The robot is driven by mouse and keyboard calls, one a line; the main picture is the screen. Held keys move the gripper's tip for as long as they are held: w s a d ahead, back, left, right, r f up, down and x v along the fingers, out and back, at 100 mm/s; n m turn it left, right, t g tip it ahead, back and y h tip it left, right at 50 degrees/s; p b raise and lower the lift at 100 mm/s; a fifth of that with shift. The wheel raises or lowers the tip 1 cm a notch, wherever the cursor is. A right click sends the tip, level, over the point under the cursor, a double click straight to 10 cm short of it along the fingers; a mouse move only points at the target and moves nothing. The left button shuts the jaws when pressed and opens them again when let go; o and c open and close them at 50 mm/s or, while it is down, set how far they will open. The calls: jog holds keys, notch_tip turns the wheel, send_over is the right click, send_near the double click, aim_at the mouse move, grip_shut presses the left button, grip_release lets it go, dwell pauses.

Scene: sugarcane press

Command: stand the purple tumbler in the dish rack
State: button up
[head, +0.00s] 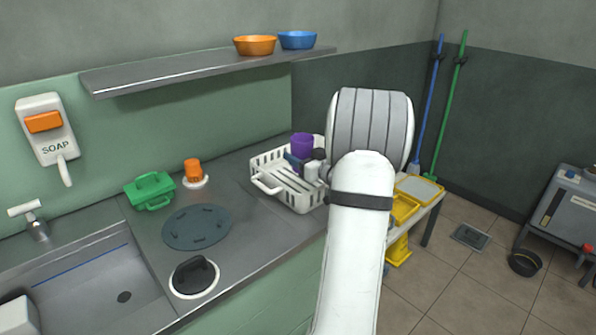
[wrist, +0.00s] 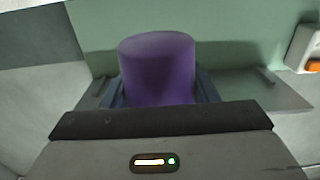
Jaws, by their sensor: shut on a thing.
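The purple tumbler (head: 302,145) is at the back of the white dish rack (head: 268,186) in the head view. In the wrist view the tumbler (wrist: 158,70) stands out between the fingers of my gripper, filling the middle. My gripper (head: 296,162) is shut on it; its dark blue finger shows against the tumbler's lower part. My white arm hides the right end of the rack. I cannot tell whether the tumbler's base touches the rack floor.
A metal shelf (head: 180,75) with two bowls hangs above. The sink is at left.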

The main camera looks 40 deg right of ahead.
notch_tip(320, 180, down, 4)
jog(key=shift+f, duration=0.25)
jog(key=shift+r, duration=0.1)
jog(key=shift+b, duration=0.3)
jog(key=shift+f+b, duration=0.45)
jog(key=shift+f, duration=0.2)
jog(key=o, duration=1.2)
